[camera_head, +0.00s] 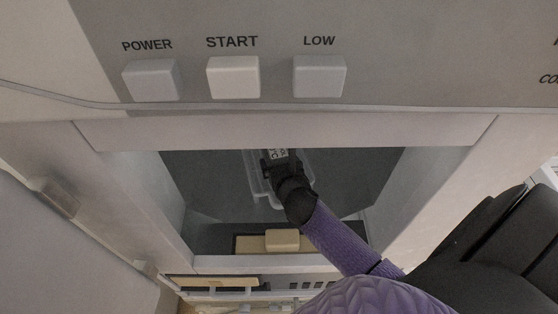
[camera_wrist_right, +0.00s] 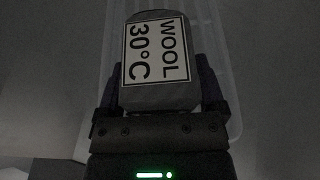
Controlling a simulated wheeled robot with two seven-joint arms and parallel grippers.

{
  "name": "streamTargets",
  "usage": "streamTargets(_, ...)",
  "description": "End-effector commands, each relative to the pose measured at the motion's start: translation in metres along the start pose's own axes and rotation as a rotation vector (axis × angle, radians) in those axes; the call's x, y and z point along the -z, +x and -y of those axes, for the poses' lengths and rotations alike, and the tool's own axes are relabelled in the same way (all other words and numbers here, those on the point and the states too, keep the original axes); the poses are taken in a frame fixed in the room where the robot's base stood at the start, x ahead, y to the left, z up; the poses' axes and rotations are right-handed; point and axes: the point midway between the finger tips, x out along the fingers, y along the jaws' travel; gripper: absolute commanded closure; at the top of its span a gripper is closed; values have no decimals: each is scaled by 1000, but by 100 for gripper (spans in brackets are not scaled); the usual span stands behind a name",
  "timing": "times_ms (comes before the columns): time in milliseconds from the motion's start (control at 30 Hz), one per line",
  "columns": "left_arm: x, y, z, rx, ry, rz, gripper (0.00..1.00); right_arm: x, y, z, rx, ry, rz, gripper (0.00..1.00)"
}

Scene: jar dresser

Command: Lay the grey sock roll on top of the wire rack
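The grey sock roll (camera_wrist_right: 160,88) carries a white label reading "WOOL 30°C". In the wrist view it sits between the two fingers of my right gripper (camera_wrist_right: 160,85), which lie close against its sides. In the head view my right gripper (camera_head: 275,168) reaches into a dark opening, with the roll's label (camera_head: 278,154) just beyond it. A clear bin (camera_head: 255,172) lies behind and around the roll; it also shows in the wrist view (camera_wrist_right: 225,60). Whether the roll touches the bin is unclear. I cannot pick out the wire rack for sure. My left gripper is out of view.
The opening has a pale frame (camera_head: 290,131) above and side walls close to my arm. A tan block (camera_head: 282,240) is at its lower edge. Above are the POWER (camera_head: 151,79), START (camera_head: 233,77) and LOW (camera_head: 319,76) buttons.

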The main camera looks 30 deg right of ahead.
Motion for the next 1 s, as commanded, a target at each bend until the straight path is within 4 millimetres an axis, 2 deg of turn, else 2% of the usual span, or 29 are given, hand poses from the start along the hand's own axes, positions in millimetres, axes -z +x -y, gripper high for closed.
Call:
streamTargets(367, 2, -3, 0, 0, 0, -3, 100, -4, -5, 0, 0, 0, 0, 0)
streamTargets(467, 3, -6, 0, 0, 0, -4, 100, -3, -21, 0, 0, -1, -1, 0)
streamTargets(800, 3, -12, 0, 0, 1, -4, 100, -3, -96, 0, 0, 1, -1, 0)
streamTargets(1000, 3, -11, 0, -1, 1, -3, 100, -3, -120, 0, 1, 0, 0, 0)
